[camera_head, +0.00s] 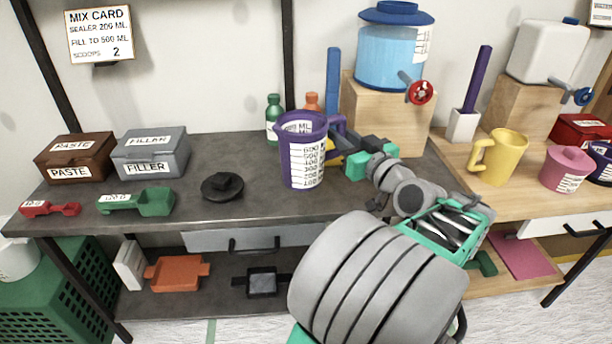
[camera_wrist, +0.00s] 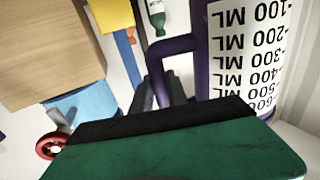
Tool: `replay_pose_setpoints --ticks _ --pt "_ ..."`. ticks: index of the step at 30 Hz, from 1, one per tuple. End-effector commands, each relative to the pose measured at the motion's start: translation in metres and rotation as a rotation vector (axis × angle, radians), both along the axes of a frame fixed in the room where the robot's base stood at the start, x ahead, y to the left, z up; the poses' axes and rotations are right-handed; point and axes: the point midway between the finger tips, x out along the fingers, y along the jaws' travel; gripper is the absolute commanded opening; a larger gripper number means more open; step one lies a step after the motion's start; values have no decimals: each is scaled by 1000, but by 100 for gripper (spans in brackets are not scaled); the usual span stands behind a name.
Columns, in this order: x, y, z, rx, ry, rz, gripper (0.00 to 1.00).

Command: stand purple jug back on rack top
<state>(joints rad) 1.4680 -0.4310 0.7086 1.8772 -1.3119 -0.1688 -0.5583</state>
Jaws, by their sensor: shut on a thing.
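The purple jug (camera_head: 303,158), with a white millilitre scale label, is upright over the dark grey rack top (camera_head: 240,205). I cannot tell whether its base touches the surface. My gripper (camera_head: 346,146) is shut on the jug's handle from the right side. In the wrist view the jug (camera_wrist: 205,60) stands at the right, and its purple handle (camera_wrist: 172,47) runs down between my gripper's fingers (camera_wrist: 165,92). The lower part of the handle is hidden by my gripper.
A green bottle (camera_head: 273,120) and an orange-capped bottle (camera_head: 312,102) stand behind the jug. A wooden block (camera_head: 388,120) carries a blue tank (camera_head: 385,58). A black lidded disc (camera_head: 222,186) lies left of the jug. A yellow jug (camera_head: 502,158) stands right.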

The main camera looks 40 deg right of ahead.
Motion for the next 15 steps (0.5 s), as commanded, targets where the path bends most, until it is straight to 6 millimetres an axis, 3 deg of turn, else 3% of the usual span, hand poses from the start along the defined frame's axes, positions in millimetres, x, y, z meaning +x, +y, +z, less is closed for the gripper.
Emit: replay_pose_setpoints --ticks 1,6,9,15 --pt "16 -1 -7 5 0 11 0" --pt "60 -14 -35 6 2 6 0" --pt "77 -19 -57 5 2 4 0" --pt "94 -25 -77 1 1 1 0"
